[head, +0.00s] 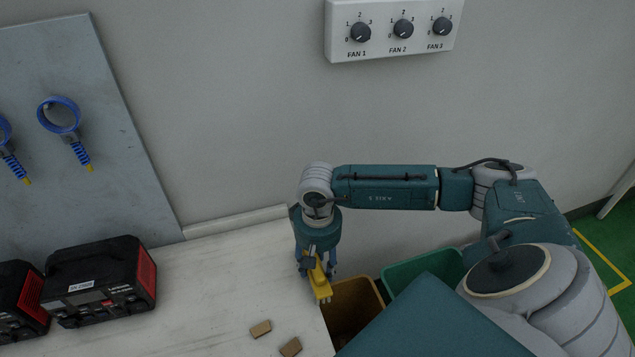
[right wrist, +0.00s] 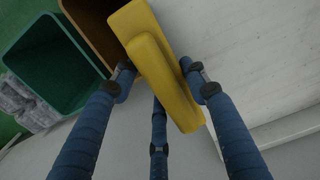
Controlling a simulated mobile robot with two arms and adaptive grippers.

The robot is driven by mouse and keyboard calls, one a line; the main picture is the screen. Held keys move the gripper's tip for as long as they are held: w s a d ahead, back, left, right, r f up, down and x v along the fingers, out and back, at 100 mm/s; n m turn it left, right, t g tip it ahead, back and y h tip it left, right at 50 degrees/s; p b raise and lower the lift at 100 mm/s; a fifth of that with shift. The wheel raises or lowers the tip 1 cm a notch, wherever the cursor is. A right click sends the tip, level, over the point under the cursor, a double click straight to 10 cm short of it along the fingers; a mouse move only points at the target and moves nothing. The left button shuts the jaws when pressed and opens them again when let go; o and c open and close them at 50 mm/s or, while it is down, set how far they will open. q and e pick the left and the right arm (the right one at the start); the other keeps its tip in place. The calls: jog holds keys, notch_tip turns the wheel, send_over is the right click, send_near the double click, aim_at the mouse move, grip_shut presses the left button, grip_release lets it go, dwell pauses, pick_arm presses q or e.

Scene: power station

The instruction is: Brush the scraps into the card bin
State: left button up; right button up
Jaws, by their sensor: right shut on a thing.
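Two small brown card scraps, one (head: 261,329) and another (head: 291,347), lie on the pale table (head: 215,290) near its right edge. My right gripper (head: 316,264) is shut on a yellow brush (head: 321,285) over the table's right edge, behind the scraps and apart from them. The right wrist view shows the brush (right wrist: 158,70) between the blue fingers (right wrist: 160,83). A brown-yellow bin (head: 352,300) stands just off the table's right edge, partly hidden by my arm; no label shows. It also shows in the right wrist view (right wrist: 88,25). My left gripper is out of view.
A green bin (head: 420,268) stands right of the brown-yellow one. Black-and-red devices (head: 100,280) sit at the table's left. A grey panel (head: 90,150) with blue ring tools (head: 60,115) and a fan switch box (head: 395,30) are on the wall. The table's middle is clear.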

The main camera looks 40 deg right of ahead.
jog(key=shift+r, duration=0.15)
jog(key=shift+r+p, duration=1.7)
jog(key=shift+r, duration=1.7)
jog(key=shift+a, duration=0.1)
